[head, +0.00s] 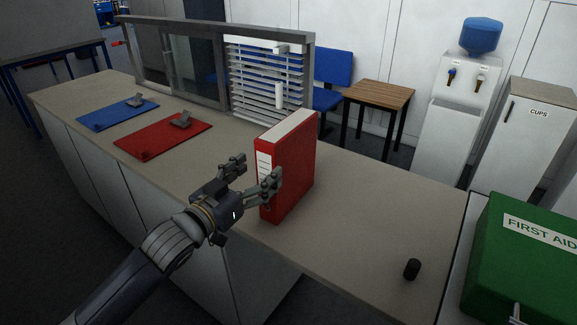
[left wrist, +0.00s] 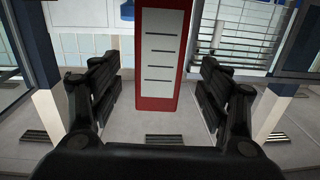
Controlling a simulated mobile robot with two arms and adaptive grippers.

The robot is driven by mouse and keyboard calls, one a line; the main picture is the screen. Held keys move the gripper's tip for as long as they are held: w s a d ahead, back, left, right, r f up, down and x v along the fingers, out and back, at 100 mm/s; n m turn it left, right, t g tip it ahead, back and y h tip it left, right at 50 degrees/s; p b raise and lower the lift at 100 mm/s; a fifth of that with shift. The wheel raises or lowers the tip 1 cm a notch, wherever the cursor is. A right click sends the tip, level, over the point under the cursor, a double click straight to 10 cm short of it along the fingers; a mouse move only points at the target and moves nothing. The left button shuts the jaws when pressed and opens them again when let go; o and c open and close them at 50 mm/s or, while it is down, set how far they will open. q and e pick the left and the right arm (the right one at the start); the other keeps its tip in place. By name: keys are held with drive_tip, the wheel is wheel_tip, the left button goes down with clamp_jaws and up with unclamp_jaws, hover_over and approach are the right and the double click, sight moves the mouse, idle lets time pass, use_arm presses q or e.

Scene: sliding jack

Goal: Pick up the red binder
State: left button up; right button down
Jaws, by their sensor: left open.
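The red binder (head: 289,170) stands upright on the counter, its spine with a white lined label facing my left gripper. My left gripper (head: 255,172) is open in front of the spine, with one finger overlapping the binder's edge in the head view. In the left wrist view the binder (left wrist: 161,100) stands ahead, centred between the two open fingers (left wrist: 160,95). The fingers show a gap on either side of it and nothing is held. My right gripper is in neither view.
The counter (head: 350,215) also bears a red clipboard (head: 160,137), a blue clipboard (head: 115,115) and a small black cylinder (head: 411,269). A sliding window frame (head: 222,65) stands behind the binder. A green first aid box (head: 525,255) is at the right. The counter right of the binder is mostly clear.

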sight(264, 165)
use_arm(q)
drive_tip(key=p+x, duration=0.1)
drive_tip(key=x, duration=0.4)
drive_tip(key=shift+w+d+r, duration=0.15)
drive_tip(key=shift+w+d, duration=0.05)
drive_tip(key=shift+w, duration=0.1)
drive_tip(key=shift+w+d+r+p, duration=0.1)
drive_tip(key=shift+w+d+p, duration=0.2)
drive_tip(key=shift+w, duration=0.1)
drive_tip(key=shift+p+x, duration=0.55)
drive_tip(key=shift+x, duration=1.55)
drive_tip(key=shift+f, duration=0.2)
clamp_jaws()
drive_tip(key=shift+r, duration=0.15)
